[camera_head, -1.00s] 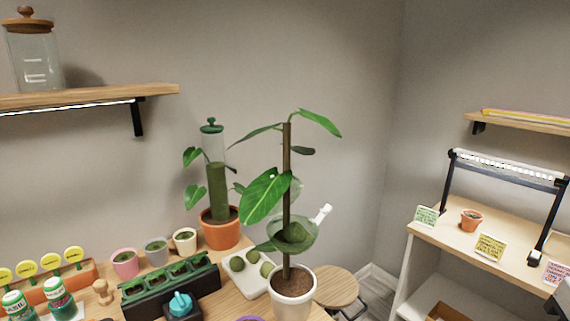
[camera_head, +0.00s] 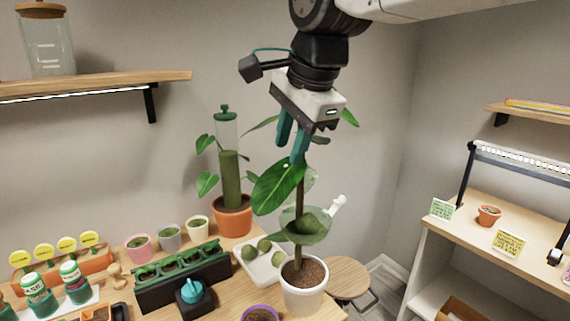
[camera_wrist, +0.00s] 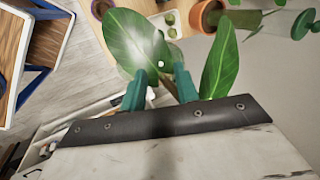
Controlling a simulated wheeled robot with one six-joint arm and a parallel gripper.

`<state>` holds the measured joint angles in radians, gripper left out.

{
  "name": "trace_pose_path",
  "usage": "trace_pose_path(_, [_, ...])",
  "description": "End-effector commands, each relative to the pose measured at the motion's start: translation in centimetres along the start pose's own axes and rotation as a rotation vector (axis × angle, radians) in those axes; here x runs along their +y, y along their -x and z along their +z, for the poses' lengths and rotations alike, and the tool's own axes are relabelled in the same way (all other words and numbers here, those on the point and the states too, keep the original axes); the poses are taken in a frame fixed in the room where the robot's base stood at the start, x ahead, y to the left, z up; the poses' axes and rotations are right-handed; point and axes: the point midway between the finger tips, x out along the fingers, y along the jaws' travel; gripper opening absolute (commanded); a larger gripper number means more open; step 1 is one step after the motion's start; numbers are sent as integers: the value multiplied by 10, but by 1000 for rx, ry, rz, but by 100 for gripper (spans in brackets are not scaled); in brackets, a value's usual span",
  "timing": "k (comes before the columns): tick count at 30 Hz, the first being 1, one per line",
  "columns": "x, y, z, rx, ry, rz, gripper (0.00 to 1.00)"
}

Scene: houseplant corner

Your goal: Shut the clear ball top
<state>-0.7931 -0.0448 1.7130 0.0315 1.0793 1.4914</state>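The clear ball is around the stem of the tall plant. Its lower half (camera_head: 318,236) holds a dark green moss clump (camera_head: 306,222), and a white tab (camera_head: 339,202) sticks out at right. Its clear top (camera_head: 312,179) appears to stand up above it, apart from the lower half and partly hidden by a big leaf (camera_head: 277,187). My gripper (camera_head: 290,153) is above that leaf, near the upper stem, pointing down. Its teal fingers are apart and empty, also in the wrist view (camera_wrist: 159,72), where leaves fill the space beyond them.
The plant's white pot (camera_head: 303,298) stands at the table's right edge. A white tray (camera_head: 250,268) with moss balls, a dark seedling planter (camera_head: 160,294) and a terracotta pot (camera_head: 233,222) with a moss pole are to its left. A stool (camera_head: 347,277) stands at right.

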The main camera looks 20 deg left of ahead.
Motion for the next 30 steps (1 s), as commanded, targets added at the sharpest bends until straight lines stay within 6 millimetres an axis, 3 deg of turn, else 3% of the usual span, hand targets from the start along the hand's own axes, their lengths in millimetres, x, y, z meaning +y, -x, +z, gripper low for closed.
trace_pose_path(3, [1, -22, 0, 0, 1, 5, 31])
trace_pose_path(9, [1, -46, 0, 0, 1, 3, 31])
trace_pose_path(20, [1, -53, -1, 0, 1, 1, 31])
trace_pose_path(24, [1, -52, -1, 1, 1, 1, 0])
trace_pose_path(30, [1, -53, -1, 1, 1, 2, 0])
